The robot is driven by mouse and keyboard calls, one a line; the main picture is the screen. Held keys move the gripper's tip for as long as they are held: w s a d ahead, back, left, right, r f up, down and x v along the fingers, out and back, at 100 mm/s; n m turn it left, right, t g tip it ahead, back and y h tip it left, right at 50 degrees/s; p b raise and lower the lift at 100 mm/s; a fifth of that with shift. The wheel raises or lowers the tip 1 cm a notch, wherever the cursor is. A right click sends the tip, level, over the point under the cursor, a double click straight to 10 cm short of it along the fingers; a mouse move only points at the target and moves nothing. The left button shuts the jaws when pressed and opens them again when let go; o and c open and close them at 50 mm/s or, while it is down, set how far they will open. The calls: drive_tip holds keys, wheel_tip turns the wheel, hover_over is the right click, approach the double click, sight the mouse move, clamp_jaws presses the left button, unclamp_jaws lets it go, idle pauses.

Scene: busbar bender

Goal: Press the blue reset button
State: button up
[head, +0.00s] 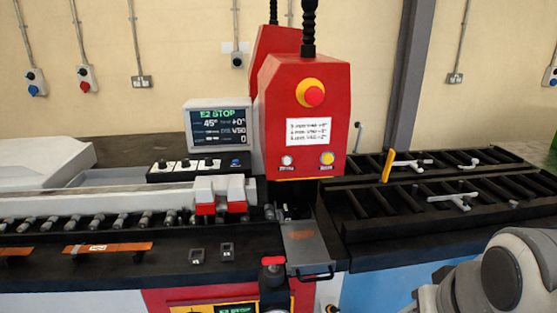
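A small blue button (235,162) sits at the right end of a black control panel (180,172) below the display. Several dark knobs stand to its left on the same panel. The display (218,125) shows "E2 STOP" in green, with 45° and other readings. Nothing touches the blue button. My gripper is not in view; only grey-white links of my arm show at the lower right.
The red machine head (304,135) carries a red emergency button (314,96) and a yellow button (327,158). A red-and-white clamp (221,194) stands in front of the panel. Roller tables (440,190) extend right. A copper strip (108,249) lies at the front left.

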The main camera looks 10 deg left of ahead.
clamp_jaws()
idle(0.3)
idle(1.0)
